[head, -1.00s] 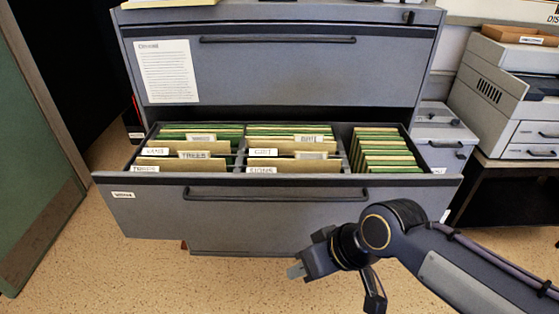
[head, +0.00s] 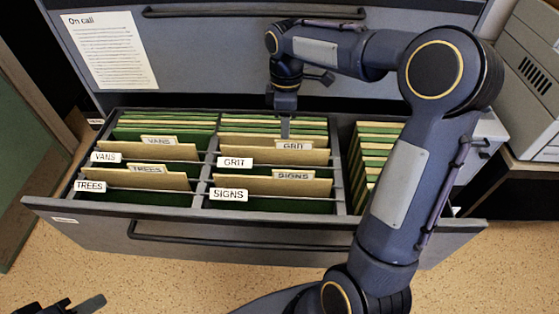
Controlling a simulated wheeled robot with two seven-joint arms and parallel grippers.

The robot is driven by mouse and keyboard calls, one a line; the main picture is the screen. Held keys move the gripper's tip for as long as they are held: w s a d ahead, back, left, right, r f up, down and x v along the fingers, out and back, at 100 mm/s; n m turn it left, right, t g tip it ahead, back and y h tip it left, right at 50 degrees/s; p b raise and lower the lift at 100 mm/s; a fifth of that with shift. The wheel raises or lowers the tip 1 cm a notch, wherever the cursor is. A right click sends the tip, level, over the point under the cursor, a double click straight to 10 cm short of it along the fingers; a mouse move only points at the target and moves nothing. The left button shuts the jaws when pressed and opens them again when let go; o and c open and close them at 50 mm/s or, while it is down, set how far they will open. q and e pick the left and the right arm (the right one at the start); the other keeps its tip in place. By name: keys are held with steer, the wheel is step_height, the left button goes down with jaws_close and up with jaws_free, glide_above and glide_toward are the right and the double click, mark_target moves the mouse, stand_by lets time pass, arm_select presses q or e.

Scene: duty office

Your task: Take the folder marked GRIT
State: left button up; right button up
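The folder marked GRIT (head: 290,157) is tan and stands upright in the middle compartment of the open drawer (head: 150,229). Its tab reads GRIT, and a white GRIT label (head: 235,162) sits on the rail in front. My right gripper (head: 285,130) points down with its fingertips at the GRIT tab's top edge. Its fingers are seen edge-on, so I cannot tell whether they are apart or closed on the tab. My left gripper (head: 85,305) shows only partly at the bottom left, away from the drawer; its opening is unclear.
Tan folders marked SIGNS (head: 270,187), VANS (head: 155,151) and TREES (head: 145,180) stand nearby in the drawer. Green and tan folders fill the back and the right compartment. The closed upper drawer (head: 230,60) rises behind. A grey machine (head: 525,85) stands at right.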

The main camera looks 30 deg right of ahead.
mark_target(286, 148)
steer(key=shift+s+a+f, duration=0.1)
steer(key=shift+s+f, duration=0.05)
steer(key=shift+f, duration=0.35)
steer(key=shift+s+a+f, duration=0.1)
steer(key=shift+f, duration=0.35)
step_height(286, 148, down, 5)
steer(key=shift+d+f+p, duration=0.1)
steer(key=shift+d+p, duration=0.05)
steer(key=shift+p, duration=0.15)
steer(key=shift+c, duration=0.3)
jaws_close()
